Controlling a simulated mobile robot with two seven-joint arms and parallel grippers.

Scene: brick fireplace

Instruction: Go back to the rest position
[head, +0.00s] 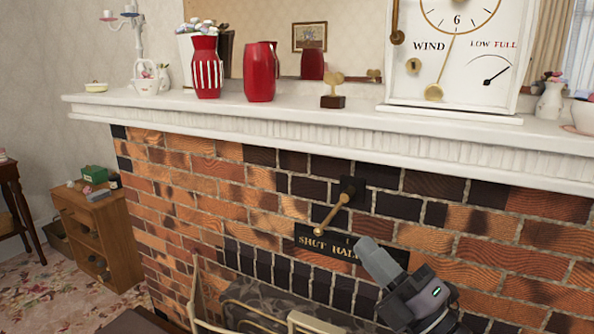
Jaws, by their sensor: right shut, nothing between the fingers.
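My right gripper (378,258) is in front of the brick fireplace, low and right of centre. It is shut, with nothing seen between its fingers. It covers the right part of a black plate (318,241) lettered "SHUT HAL…". A brass lever (335,212) on a black mount (352,190) is on the bricks just above and left of the gripper. The lever's knob end points down and left, and the gripper looks apart from it. My left gripper is not in view.
A white mantel (300,119) runs across above, holding a striped red vase (206,70), a plain red vase (259,72), a small trophy (333,92) and a large white clock (455,85). A wooden cabinet (103,240) stands at left. A pale frame (200,295) stands low in front.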

